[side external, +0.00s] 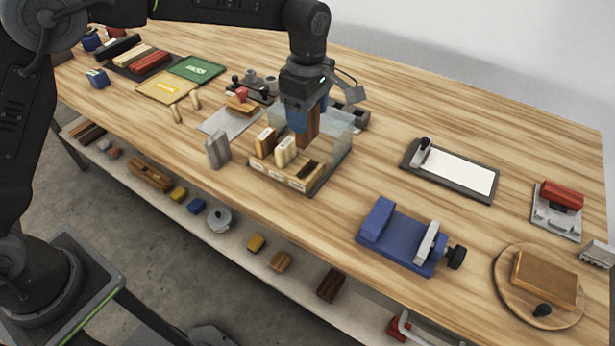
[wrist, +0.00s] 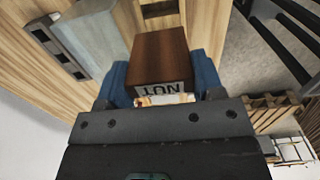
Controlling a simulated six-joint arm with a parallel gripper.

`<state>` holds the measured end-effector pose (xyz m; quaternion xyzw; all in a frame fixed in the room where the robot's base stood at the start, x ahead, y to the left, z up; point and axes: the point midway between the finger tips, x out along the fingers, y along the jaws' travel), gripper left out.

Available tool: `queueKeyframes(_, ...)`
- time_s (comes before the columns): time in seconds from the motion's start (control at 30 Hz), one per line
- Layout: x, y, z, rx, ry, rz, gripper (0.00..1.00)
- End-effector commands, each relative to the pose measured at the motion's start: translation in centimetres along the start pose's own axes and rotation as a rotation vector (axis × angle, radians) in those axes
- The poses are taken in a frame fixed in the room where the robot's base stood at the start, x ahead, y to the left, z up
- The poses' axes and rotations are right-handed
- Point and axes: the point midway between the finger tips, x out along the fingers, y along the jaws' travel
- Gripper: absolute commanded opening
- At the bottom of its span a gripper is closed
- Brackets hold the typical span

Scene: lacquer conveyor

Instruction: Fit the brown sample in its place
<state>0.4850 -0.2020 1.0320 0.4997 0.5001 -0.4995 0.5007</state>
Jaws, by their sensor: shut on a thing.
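My gripper (side external: 303,120) is shut on the brown sample (side external: 309,131), a dark brown wooden block, and holds it upright over the sample rack (side external: 283,177). In the wrist view the brown sample (wrist: 160,52) sits between the blue fingers, with a label reading "NUT" near its end. The rack has small labels along its front and clear walls behind. An orange-brown sample (side external: 266,138) and a pale sample (side external: 285,151) stand in it. A dark patch (side external: 308,168) lies at its right; I cannot tell whether it is a slot or a block. The held sample's lower end looks clear of the rack.
A grey block (side external: 217,151) stands left of the rack. A blue vise (side external: 402,238) and a clipboard (side external: 452,170) lie to the right. A grey plate (side external: 230,120) and small fittings are behind left. Bare table lies between the rack and the vise.

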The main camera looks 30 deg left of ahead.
Motion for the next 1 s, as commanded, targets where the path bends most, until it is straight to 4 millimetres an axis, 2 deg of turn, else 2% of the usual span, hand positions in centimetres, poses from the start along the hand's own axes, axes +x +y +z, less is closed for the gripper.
queueKeyframes(0.4,6.6,-0.1,-0.1,0.001,0.001,-0.003,0.37)
queueKeyframes(0.63,8.3,0.0,-0.1,0.001,0.0,-0.001,0.37)
queueKeyframes(0.83,11.1,-0.1,-0.1,0.001,0.001,-0.003,0.37)
queueKeyframes(1.0,11.3,0.0,-0.1,0.001,0.0,0.001,0.37)
